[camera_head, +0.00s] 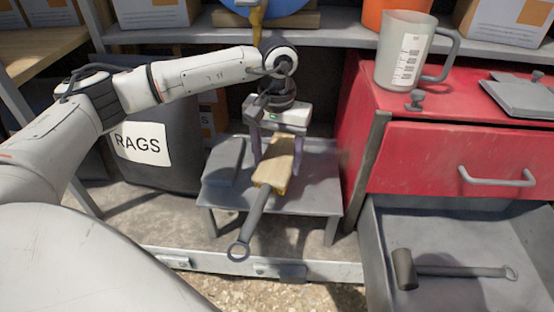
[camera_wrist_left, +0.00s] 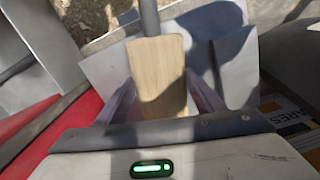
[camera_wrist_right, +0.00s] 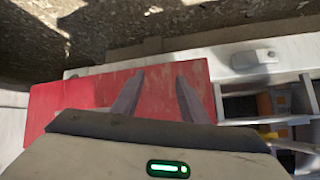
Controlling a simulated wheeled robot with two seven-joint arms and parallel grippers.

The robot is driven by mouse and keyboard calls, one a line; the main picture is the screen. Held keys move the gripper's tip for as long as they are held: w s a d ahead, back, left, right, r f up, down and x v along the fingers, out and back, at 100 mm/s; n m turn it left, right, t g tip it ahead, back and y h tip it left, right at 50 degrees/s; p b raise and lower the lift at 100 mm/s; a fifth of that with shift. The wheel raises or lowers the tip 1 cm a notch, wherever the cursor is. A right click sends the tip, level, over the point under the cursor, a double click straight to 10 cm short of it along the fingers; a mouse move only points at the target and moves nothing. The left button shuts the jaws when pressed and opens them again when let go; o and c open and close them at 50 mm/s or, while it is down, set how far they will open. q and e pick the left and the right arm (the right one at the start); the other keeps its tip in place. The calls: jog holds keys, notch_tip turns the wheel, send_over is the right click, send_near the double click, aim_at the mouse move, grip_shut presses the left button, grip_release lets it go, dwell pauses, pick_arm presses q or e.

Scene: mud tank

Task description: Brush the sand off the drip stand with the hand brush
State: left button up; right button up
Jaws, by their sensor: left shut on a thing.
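The hand brush has a pale wooden block (camera_head: 272,172), yellow bristles just showing beneath it, and a long grey handle ending in a ring. My left gripper (camera_head: 278,152) is shut on the wooden block, which also shows between its fingers in the left wrist view (camera_wrist_left: 158,70). The brush is over the drip stand (camera_head: 318,190), a low grey metal table; I cannot tell whether the bristles touch its top. No sand is clearly seen on the stand. My right gripper (camera_wrist_right: 160,78) is open and empty above a red surface, outside the head view.
A dark grey slab (camera_head: 226,160) lies on the stand's left side. A rags bin (camera_head: 185,150) stands left. A red cabinet (camera_head: 425,155) rises close on the right, with a measuring jug (camera_head: 398,60) on top and an open drawer holding a mallet (camera_head: 405,270).

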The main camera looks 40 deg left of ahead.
pick_arm(q)
notch_tip(320, 180, up, 2)
jog(key=shift+r+p, duration=0.15)
jog(key=shift+p, duration=0.4)
jog(key=shift+r, duration=0.1)
jog(key=shift+r+p, duration=1.05)
jog(key=shift+r, duration=0.3)
jog(key=shift+w, duration=0.1)
